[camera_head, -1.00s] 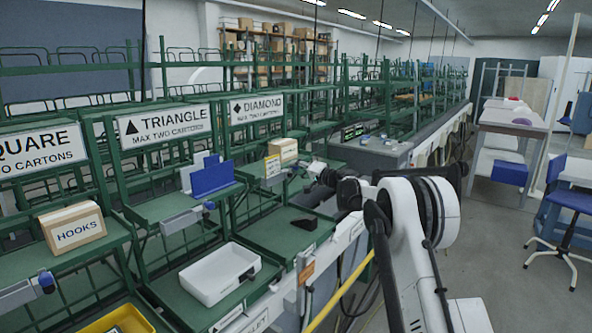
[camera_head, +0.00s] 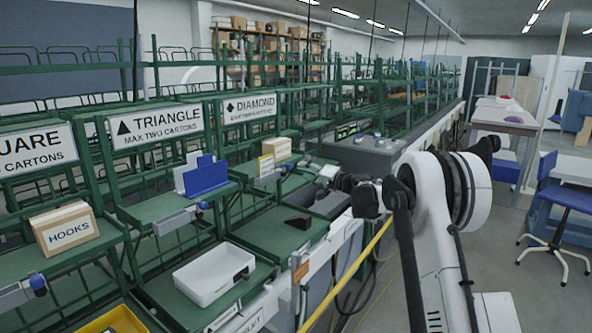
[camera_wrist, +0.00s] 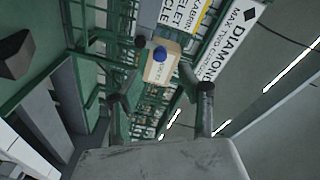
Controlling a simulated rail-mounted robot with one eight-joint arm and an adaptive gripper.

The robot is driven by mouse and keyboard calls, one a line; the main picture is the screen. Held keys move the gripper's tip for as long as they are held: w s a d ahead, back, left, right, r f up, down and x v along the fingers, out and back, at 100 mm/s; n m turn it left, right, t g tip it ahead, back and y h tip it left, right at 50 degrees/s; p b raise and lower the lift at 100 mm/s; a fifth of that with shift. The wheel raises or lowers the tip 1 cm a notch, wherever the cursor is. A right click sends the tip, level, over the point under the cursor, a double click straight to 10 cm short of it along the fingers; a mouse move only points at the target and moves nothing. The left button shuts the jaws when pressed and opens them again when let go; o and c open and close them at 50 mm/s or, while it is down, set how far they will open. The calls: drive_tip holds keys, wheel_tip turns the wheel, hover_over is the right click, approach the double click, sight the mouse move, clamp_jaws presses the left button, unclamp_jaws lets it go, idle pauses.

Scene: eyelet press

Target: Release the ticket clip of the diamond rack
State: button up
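The diamond rack has a white DIAMOND sign (camera_head: 250,106), which also shows tilted in the wrist view (camera_wrist: 229,40). The grey ticket clip (camera_head: 268,181) with a blue knob (camera_head: 284,170) sits at the shelf's front edge. In the wrist view the blue knob (camera_wrist: 160,54) appears in front of the carton (camera_wrist: 161,68), beyond the fingertips. My gripper (camera_wrist: 159,93) is open and empty, apart from the clip. In the head view my gripper (camera_head: 342,181) is right of the diamond shelf, its fingers hard to make out.
The triangle rack (camera_head: 155,121) on the left holds a blue bin (camera_head: 206,177) and has its own clip. A white tray (camera_head: 214,274) and a black block (camera_head: 299,221) lie on lower shelves. A yellow bar (camera_head: 346,275) runs below my arm.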

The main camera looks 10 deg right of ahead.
drive_tip(key=shift+v, duration=1.95)
